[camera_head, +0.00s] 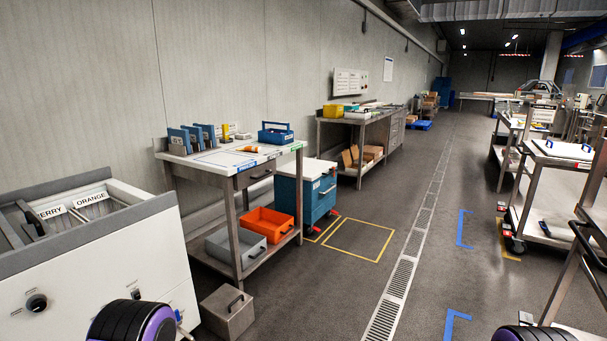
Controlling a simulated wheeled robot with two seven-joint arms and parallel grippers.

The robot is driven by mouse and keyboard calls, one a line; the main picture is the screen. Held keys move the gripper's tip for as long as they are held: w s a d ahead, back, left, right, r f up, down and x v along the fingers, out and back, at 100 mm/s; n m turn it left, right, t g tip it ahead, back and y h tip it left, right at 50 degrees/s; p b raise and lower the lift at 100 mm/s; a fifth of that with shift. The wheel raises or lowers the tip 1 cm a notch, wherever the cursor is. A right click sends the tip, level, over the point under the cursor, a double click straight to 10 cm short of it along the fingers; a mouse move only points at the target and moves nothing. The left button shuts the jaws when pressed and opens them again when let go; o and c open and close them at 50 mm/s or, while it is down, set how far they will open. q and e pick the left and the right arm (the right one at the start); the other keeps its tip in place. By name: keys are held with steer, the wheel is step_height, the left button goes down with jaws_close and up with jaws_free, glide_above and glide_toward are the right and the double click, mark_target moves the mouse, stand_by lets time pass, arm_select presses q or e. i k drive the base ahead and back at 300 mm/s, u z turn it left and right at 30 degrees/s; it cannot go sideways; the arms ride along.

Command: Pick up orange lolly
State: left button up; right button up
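A light grey chest (100,255) stands at the near left, with sections labelled CHERRY and ORANGE on top. The orange section (98,207) is at its right end and shows a grey ribbed or slotted surface. I cannot make out an orange lolly there. Only rounded black and purple parts of my arms show at the bottom edge, at the left near the chest and at the far right. Neither gripper's fingers can be seen.
A workbench (214,162) beyond the chest holds a blue carrier (276,134) and a small orange item (249,149), too small to identify. An orange bin (269,224) and a grey bin sit on its lower shelf. A grey box (228,312) stands on the floor. The middle aisle is clear.

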mark_target(255, 149)
steer(key=z, duration=0.5)
steer(key=i, duration=1.95)
steer(key=z, duration=0.4)
steer(key=i, duration=2.3)
steer(key=u, duration=0.4)
steer(key=i, duration=1.05)
steer(key=u, duration=1.45)
steer(key=i, duration=0.8)
steer(key=u, duration=0.85)
